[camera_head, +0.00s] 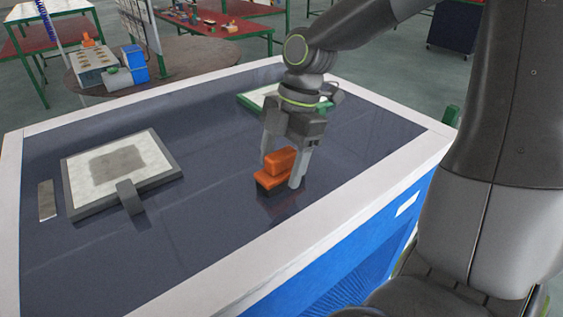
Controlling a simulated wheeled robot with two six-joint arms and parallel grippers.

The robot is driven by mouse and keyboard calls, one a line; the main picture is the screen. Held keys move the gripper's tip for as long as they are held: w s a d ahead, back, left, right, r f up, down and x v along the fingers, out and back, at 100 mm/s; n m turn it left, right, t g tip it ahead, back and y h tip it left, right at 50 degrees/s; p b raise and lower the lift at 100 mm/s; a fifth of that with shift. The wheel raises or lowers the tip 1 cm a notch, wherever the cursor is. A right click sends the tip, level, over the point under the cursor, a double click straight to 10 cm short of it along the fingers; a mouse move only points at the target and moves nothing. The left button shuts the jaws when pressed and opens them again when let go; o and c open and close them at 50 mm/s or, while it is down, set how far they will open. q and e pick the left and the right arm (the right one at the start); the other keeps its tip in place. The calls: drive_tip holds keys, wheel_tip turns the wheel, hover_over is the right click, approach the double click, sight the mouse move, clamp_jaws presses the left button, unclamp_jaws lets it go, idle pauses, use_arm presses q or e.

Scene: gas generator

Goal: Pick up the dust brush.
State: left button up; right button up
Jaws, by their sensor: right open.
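The dust brush (277,170) has an orange handle and dark bristles. It stands on the dark table top, right of the middle of the head view. My right gripper (281,171) comes down over it from above, with its fingers pointing down. The right finger is beside the brush's right side, and the left finger is at its upper left. The jaws are open around the brush. I cannot tell whether a finger touches it. My left gripper is not in view.
A grey-framed tray (75,172) with a whitish panel lies on the left of the table, beside a small grey strip (47,200). A green-edged board (251,101) lies partly behind my right gripper. The table's front middle is clear.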

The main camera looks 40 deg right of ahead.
sight(279, 153)
drive_tip(key=shift+x, duration=0.9)
drive_tip(key=c, duration=1.1)
wheel_tip(279, 153, up, 10)
drive_tip(key=shift+r+b, duration=0.1)
drive_tip(key=shift+b, duration=0.3)
